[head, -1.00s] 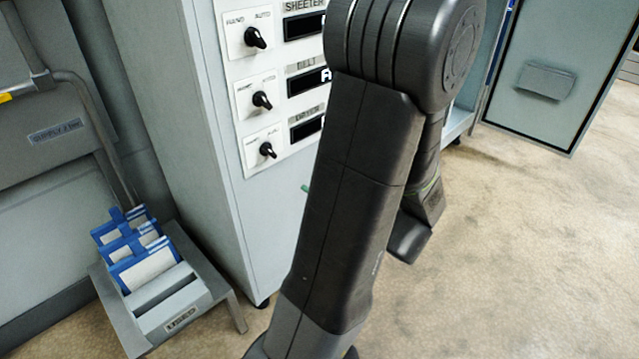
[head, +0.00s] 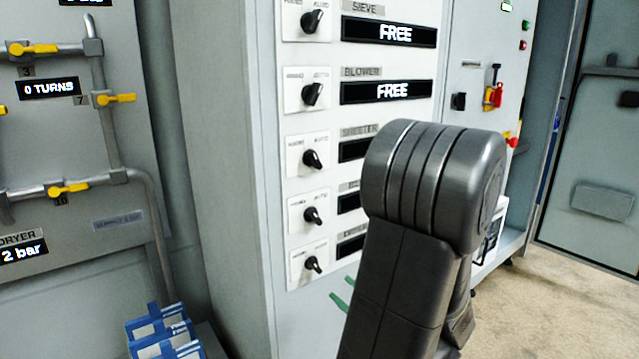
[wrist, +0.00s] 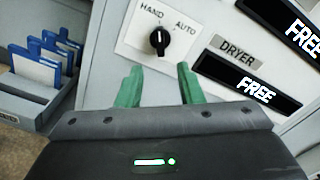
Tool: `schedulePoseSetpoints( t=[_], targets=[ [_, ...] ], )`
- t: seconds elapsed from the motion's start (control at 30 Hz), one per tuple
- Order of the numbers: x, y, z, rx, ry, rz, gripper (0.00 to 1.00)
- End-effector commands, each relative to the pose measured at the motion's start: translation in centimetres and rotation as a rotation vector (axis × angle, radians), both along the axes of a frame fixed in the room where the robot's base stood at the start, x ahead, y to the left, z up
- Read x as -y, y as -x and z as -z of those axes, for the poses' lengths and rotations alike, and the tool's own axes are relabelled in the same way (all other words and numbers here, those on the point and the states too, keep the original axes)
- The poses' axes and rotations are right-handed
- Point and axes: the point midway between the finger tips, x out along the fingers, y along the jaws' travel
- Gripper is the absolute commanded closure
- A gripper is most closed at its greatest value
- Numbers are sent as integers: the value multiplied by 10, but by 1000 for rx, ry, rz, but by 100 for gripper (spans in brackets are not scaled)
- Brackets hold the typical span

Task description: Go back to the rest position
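My gripper (wrist: 160,86) is open in the wrist view. Its two green fingers stand apart with nothing between them. They lie just below the black DRYER selector knob (wrist: 160,40) in the picture, and I see no contact with it. In the head view my dark arm rises in front of the control cabinet (head: 225,200), and the green fingers (head: 341,301) show beside it, partly hidden. The lowest knob (head: 312,264) on the cabinet is just above them.
Displays for SIEVE (head: 390,31), BLOWER (head: 388,91) and DRYER (wrist: 248,80) read FREE. Pipes with yellow valves (head: 66,188) are at the left. Blue-framed cards (head: 163,335) stand low at the left. Open floor (head: 560,310) is at the right.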

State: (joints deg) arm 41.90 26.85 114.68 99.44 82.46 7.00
Motion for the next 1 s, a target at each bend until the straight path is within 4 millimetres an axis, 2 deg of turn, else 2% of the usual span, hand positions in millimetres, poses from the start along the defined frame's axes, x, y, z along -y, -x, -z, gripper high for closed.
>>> schedulePoseSetpoints(
  t=[0.4,0.6,1.0],
  targets=[
    [-36,-49,1,2,1,-3,66],
    [-48,-66,0,1,-1,-1,66],
    [-52,-72,-1,1,-1,0,66]
  ],
)
